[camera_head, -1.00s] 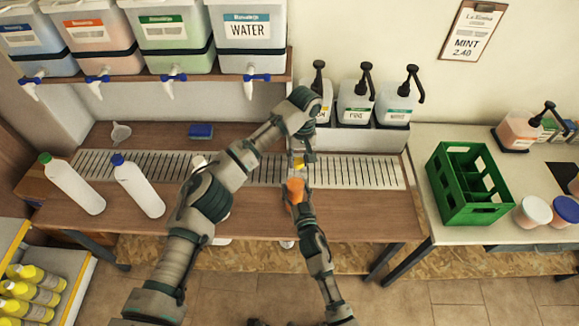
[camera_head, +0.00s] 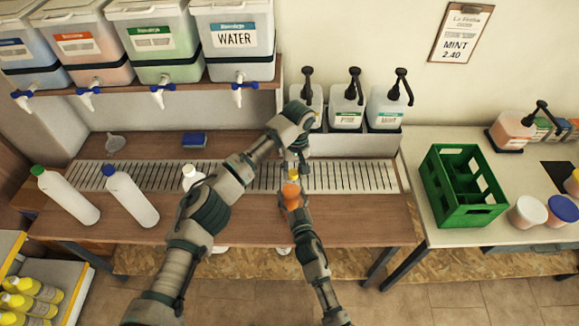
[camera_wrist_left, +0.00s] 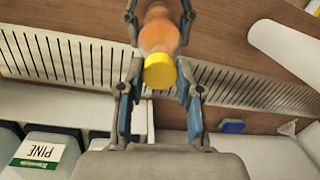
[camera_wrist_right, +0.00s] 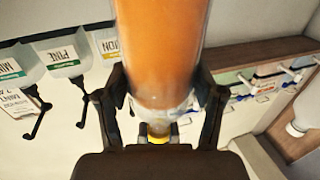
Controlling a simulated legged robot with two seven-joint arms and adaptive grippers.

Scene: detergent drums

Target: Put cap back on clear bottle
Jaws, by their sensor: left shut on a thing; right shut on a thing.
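A clear bottle of orange liquid (camera_head: 291,190) is held in my right gripper (camera_wrist_right: 162,95), which is shut around it above the front of the counter. In the right wrist view the bottle (camera_wrist_right: 160,45) fills the middle. My left gripper (camera_wrist_left: 160,75) is shut on a yellow cap (camera_wrist_left: 160,72). In the head view the cap (camera_head: 294,175) is right beside the bottle's far end. In the left wrist view the cap lines up with the bottle (camera_wrist_left: 160,32) and hides its mouth. I cannot tell whether cap and neck touch.
White bottles with green (camera_head: 70,197) and blue (camera_head: 133,197) caps stand at the left. Another white bottle (camera_head: 192,178) is partly behind my left arm. Pump dispensers (camera_head: 346,108) stand at the back. A green crate (camera_head: 462,205) is on the right table. The front right counter is clear.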

